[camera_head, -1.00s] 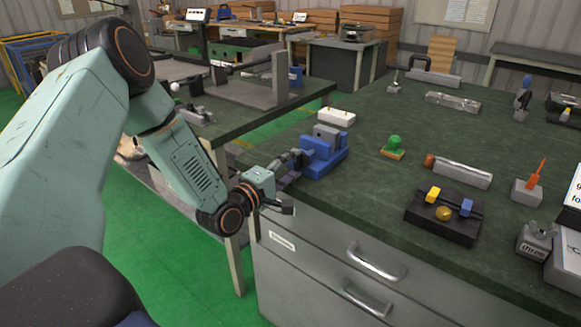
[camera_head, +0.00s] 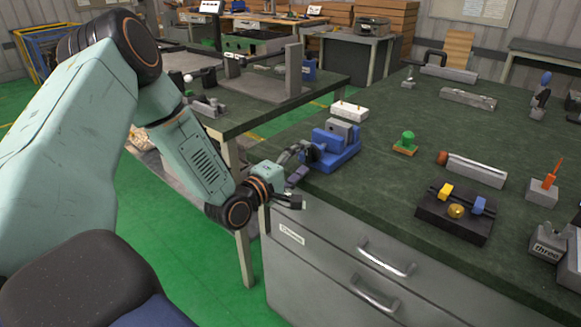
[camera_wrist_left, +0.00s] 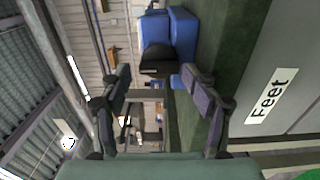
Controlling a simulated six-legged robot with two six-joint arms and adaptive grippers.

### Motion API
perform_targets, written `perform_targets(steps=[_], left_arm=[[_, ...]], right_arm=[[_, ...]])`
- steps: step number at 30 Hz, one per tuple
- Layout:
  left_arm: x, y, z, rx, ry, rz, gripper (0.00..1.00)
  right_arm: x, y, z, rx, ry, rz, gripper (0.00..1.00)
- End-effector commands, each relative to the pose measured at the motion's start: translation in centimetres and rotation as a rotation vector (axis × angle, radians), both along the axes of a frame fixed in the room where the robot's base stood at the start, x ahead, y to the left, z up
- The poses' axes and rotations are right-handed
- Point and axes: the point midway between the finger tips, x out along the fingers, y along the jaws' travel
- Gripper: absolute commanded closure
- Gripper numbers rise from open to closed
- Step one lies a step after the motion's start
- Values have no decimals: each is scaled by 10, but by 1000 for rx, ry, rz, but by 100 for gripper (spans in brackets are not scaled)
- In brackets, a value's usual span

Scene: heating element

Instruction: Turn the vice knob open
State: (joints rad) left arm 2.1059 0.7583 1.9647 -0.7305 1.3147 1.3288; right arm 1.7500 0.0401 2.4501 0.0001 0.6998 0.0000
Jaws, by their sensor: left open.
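The blue vice (camera_head: 333,150) with a grey jaw block sits at the near left corner of the green bench. Its dark knob (camera_wrist_left: 160,58) faces my left gripper in the left wrist view, at the end of the blue body (camera_wrist_left: 182,40). My left gripper (camera_head: 297,170) is at the left side of the vice, by the bench edge. In the wrist view its two fingers (camera_wrist_left: 156,74) are spread apart, with the knob ahead between their tips. I cannot tell whether a finger touches it. In the head view the fingers partly hide the knob. My right gripper is out of view.
The bench's drawer front (camera_head: 340,255) lies below the gripper. A white block (camera_head: 349,111), a green button (camera_head: 405,143) and a black fixture (camera_head: 453,213) stand on the bench near the vice. Another table (camera_head: 270,100) is behind the arm.

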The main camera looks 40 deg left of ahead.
Motion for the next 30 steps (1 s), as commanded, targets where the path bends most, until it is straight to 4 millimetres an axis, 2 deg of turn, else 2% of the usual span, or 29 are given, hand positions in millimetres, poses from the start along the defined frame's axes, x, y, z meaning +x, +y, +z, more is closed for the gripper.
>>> perform_targets(steps=[6,15,30], left_arm=[[-23,2,0,-6,0,4,32],[-48,3,2,-5,-5,2,32],[-70,5,2,-2,-6,0,32]], right_arm=[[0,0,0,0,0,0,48],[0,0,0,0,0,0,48],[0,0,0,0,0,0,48]])
